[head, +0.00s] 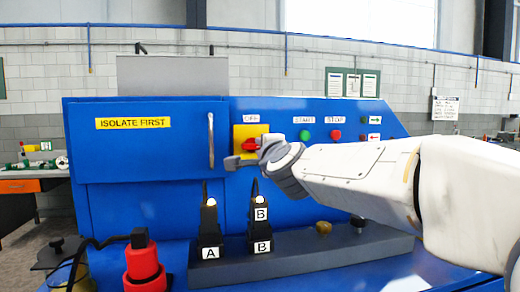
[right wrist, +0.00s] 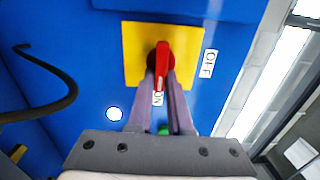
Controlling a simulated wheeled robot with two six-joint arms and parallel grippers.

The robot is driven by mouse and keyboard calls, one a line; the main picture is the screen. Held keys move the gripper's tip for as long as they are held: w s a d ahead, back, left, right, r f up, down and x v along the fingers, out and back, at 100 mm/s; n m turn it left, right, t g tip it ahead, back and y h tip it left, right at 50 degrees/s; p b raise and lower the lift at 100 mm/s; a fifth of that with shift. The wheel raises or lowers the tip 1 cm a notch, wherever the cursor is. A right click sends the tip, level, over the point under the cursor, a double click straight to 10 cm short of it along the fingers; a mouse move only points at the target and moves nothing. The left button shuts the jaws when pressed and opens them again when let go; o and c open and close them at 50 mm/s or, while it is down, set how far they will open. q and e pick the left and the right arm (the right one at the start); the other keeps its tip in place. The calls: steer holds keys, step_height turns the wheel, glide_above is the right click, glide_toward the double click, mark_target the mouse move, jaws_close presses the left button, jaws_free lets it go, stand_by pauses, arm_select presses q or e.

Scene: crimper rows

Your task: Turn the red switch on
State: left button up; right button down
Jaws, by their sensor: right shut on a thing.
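The red switch (head: 250,145) is a rotary handle on a yellow plate (head: 237,132) on the blue machine front, partly hidden by my right gripper in the head view. A label OFF (head: 251,119) sits above the plate. In the right wrist view, the red handle (right wrist: 161,62) lies between the two fingers of my right gripper (right wrist: 160,82), which is shut on it. There the handle points down toward the ON label (right wrist: 158,98), partly covered by the fingers, and away from the OFF label (right wrist: 208,63). My left gripper is not in view.
A green START button (head: 305,135) and a red STOP button (head: 336,135) are right of the switch. A door with a handle (head: 211,140) and an ISOLATE FIRST label is left. Black labelled blocks (head: 209,228) stand on a grey bar below. A red connector (head: 143,268) is front left.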

steer(key=shift+f, duration=0.1)
steer(key=c, duration=0.8)
jaws_free()
steer(key=shift+c, duration=0.2)
steer(key=s+d+p, duration=0.2)
steer(key=s, duration=0.8)
steer(key=shift+s, duration=0.15)
steer(key=shift+d, duration=0.1)
